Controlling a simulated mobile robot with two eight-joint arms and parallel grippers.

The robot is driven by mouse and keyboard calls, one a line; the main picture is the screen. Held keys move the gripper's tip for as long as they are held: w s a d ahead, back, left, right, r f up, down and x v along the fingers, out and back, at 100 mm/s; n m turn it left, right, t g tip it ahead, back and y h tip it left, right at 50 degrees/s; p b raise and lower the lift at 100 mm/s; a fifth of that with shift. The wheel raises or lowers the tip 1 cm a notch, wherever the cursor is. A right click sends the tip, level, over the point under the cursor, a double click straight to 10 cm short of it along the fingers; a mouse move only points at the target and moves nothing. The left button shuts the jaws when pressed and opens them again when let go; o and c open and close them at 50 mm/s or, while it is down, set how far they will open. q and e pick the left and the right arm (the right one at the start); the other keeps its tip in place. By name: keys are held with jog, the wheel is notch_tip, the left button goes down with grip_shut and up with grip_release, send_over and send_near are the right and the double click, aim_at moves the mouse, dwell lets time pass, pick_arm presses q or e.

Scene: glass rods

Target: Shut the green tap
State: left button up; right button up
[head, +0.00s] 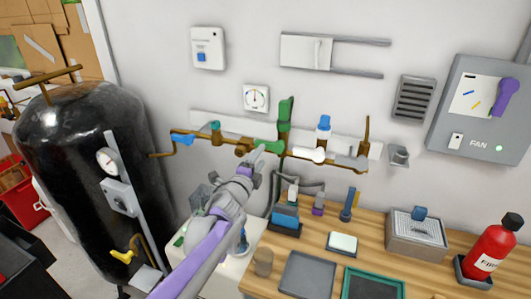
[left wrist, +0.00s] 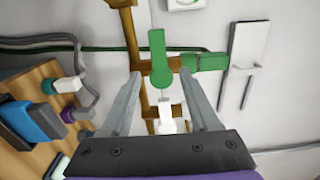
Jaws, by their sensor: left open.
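The green tap's lever (head: 268,146) lies along the brown wall pipe, just left of an upright green part (head: 286,109). In the left wrist view the lever (left wrist: 157,58) runs in line with the pipe, and the green part (left wrist: 204,61) stands off to its right. My left gripper (head: 257,160) is at the lever, partly covering it in the head view. In the left wrist view the gripper (left wrist: 161,78) is open, with the lever's rounded end between its fingertips and a gap on both sides. I cannot tell how deep the lever sits. My right gripper is out of view.
A white-handled tap (head: 308,154) sits on the pipe to the right, a blue-handled one (head: 183,139) to the left. A black tank (head: 85,170) stands at left. A wooden bench (head: 375,240) below holds trays, small tools and a red extinguisher (head: 491,250).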

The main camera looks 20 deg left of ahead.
pick_arm(q)
jog(key=shift+s, duration=1.4)
